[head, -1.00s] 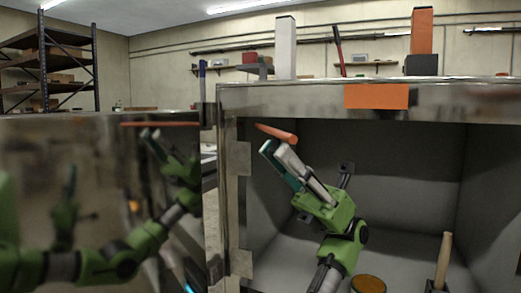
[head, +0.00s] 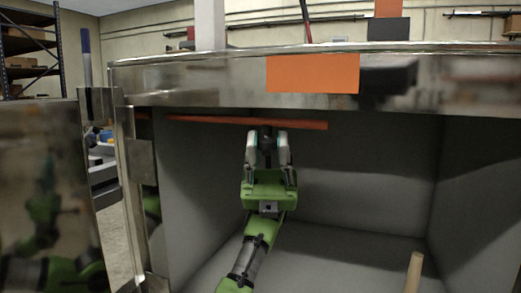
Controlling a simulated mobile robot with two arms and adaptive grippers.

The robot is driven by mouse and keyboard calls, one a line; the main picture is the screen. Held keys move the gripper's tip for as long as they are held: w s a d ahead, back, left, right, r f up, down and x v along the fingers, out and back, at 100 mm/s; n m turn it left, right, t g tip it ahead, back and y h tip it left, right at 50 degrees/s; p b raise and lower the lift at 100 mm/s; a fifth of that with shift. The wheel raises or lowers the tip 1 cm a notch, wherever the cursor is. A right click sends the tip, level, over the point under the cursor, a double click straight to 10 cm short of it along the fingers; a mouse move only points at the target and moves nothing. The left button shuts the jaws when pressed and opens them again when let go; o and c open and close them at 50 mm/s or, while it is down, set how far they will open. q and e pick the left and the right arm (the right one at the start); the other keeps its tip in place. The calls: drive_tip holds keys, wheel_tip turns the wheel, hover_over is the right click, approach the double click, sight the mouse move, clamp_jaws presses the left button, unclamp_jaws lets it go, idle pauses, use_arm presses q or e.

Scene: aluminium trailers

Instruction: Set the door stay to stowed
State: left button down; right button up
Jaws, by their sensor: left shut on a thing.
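The door stay, an orange-red rod (head: 210,120), lies nearly level just under the top edge of the trailer opening. Its left end is near the left door frame and its right end is free inside the compartment. My left gripper (head: 267,138) reaches up from below and is shut on the rod, right of its middle. My right gripper is not in view.
The metal top rail (head: 190,75) with an orange plate (head: 312,74) runs just above the rod. A dark block (head: 388,76) shows on the rail to the right. A wooden handle (head: 414,272) stands low at the right. The grey compartment (head: 360,205) is otherwise largely clear.

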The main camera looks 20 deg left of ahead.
use_arm(q)
drive_tip(key=shift+w+n+t+h, duration=0.5)
drive_tip(key=shift+w+n+h, duration=0.35)
drive_tip(key=shift+h, duration=0.65)
drive_tip(key=shift+w, duration=0.15)
drive_tip(key=c, duration=2.1)
unclamp_jaws()
drive_tip(key=shift+w, duration=0.1)
drive_tip(key=shift+c, duration=0.2)
